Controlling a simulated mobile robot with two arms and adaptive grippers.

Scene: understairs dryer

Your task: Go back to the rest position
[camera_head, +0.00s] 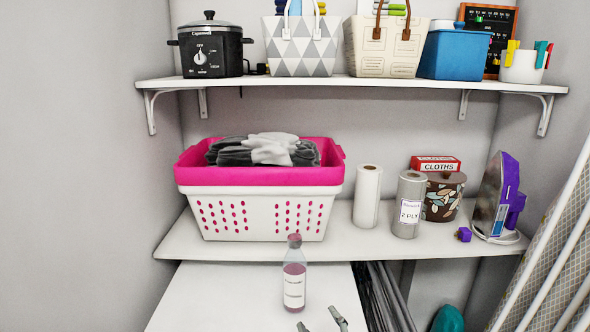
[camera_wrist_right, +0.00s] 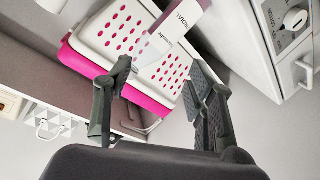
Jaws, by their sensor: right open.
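A clear bottle of pink liquid with a white label (camera_head: 293,282) stands upright on the white dryer top (camera_head: 225,290). My right gripper (camera_head: 320,321) shows only its fingertips at the bottom edge of the head view, in front of the bottle and a little to its right. In the right wrist view my right gripper (camera_wrist_right: 160,82) is open, with nothing held between its fingers. The bottle (camera_wrist_right: 172,30) shows beyond the fingertips in that view, apart from them. My left gripper is in neither view.
A pink and white laundry basket (camera_head: 258,213) with grey cloths stands on the lower shelf behind the bottle. Paper rolls (camera_head: 367,197), a patterned pot (camera_head: 444,197) and an iron (camera_head: 494,200) stand to its right. An ironing board (camera_head: 558,240) leans at the right.

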